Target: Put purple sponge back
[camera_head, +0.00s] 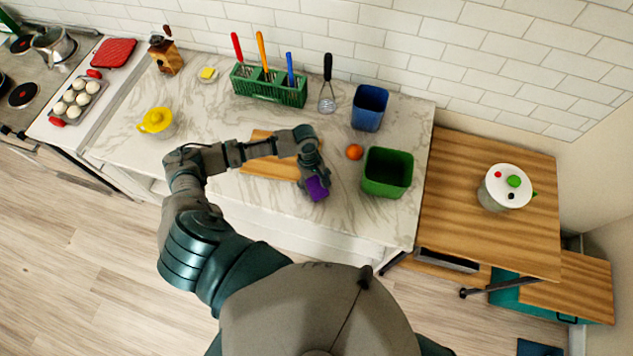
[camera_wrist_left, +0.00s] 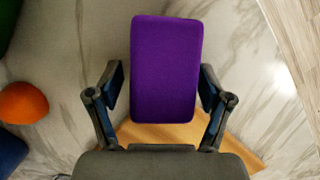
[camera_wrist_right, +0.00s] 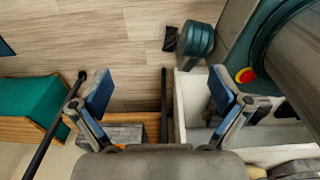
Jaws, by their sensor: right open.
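The purple sponge (camera_head: 317,188) is near the front edge of the marble counter, at the fingertips of my left gripper (camera_head: 313,178). In the left wrist view the sponge (camera_wrist_left: 166,70) lies between the two fingers of my left gripper (camera_wrist_left: 162,88). The fingers are partly closed around it, with a narrow gap at the left finger; firm contact cannot be told. Whether the sponge rests on the counter or is raised is unclear. My right gripper (camera_wrist_right: 160,92) is open and empty over the floor and furniture.
A wooden board (camera_head: 262,166) lies under my left arm. A green bin (camera_head: 387,172), blue bin (camera_head: 369,108) and orange (camera_head: 355,152) stand to the right. A green utensil rack (camera_head: 268,88) is behind. A wooden table (camera_head: 455,190) holds a lidded pot (camera_head: 507,187).

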